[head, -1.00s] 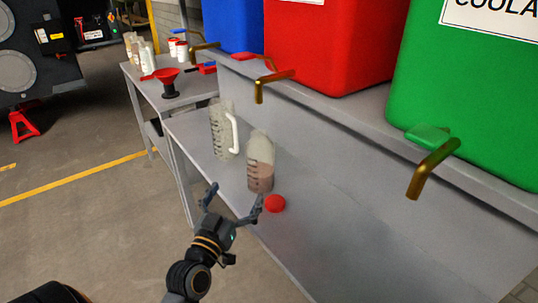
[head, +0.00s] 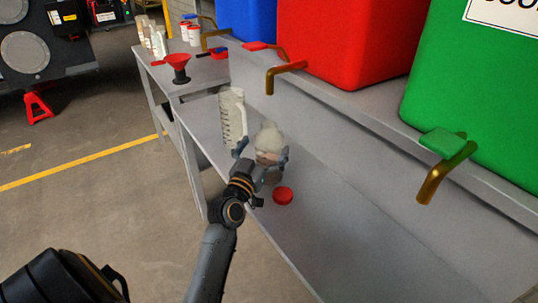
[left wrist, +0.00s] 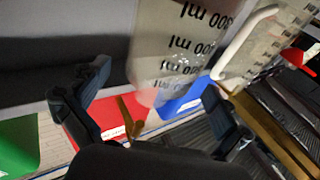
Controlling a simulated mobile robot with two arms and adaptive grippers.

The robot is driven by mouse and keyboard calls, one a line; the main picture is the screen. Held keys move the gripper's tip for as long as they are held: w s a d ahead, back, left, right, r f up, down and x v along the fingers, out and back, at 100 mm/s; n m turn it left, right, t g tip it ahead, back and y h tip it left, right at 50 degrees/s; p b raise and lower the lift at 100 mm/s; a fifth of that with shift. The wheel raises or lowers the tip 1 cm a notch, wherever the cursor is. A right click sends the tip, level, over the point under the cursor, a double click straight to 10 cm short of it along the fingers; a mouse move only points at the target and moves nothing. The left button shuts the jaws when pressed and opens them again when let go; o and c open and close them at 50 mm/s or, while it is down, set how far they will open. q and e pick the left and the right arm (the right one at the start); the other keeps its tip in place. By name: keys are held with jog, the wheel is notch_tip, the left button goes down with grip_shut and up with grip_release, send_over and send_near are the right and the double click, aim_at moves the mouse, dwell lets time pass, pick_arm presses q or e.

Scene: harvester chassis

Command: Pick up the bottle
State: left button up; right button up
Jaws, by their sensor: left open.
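The bottle (head: 268,138), translucent with a pinkish-brown lower part, stands on the grey bench shelf in the head view. In the left wrist view the bottle (left wrist: 178,45) fills the upper middle, with dark volume marks on it. My left gripper (head: 263,154) is open at the bottle, its fingers to either side of it. The left wrist view shows my left gripper's (left wrist: 157,86) fingers spread wide; whether either touches the bottle I cannot tell. The arm hides part of the bottle's lower body. My right gripper is not in view.
A measuring jug (head: 232,115) with a white handle stands close behind the bottle. A red cap (head: 283,195) lies in front of it. Brass taps (head: 284,75) of the large red tank (head: 345,40) and green tank (head: 475,85) overhang the shelf. The shelf's right part is clear.

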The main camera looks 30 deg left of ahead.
pick_arm(q)
jog(key=x, duration=0.3)
jog(key=shift+f, duration=0.2)
jog(key=c, duration=1.6)
jog(key=shift+r, duration=0.1)
jog(key=shift+c, duration=1.1)
jog(key=shift+r, duration=0.1)
